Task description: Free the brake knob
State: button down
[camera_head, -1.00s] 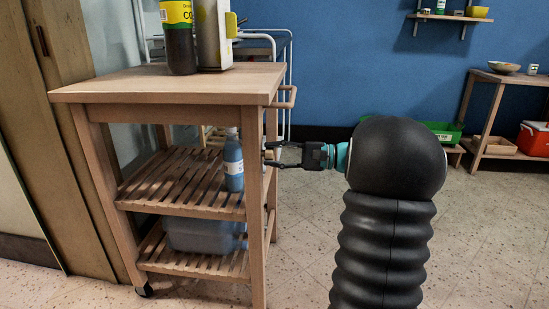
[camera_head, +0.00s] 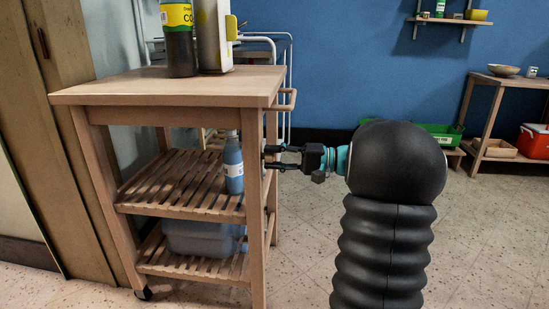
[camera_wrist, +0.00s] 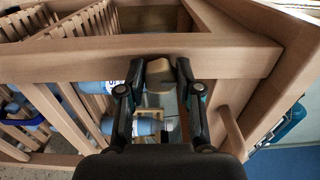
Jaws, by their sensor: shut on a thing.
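The brake knob (camera_wrist: 159,74) is a pale, wood-coloured block-like piece at the frame of the wooden trolley (camera_head: 165,90). In the wrist view it sits between the fingertips of my gripper (camera_wrist: 159,80), which is shut on it. In the head view my gripper (camera_head: 270,156) reaches in from the right, level, with its tips at the trolley's right front leg. The knob cannot be made out there.
A blue bottle (camera_head: 233,165) stands on the middle slatted shelf close to that leg. A dark bottle (camera_head: 179,50) and a carton (camera_head: 212,40) stand on top. A rail (camera_head: 289,101) juts from the right side.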

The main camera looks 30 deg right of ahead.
jog(key=c, duration=0.8)
grip_release()
jog(key=shift+o, duration=0.2)
jog(key=v, duration=1.2)
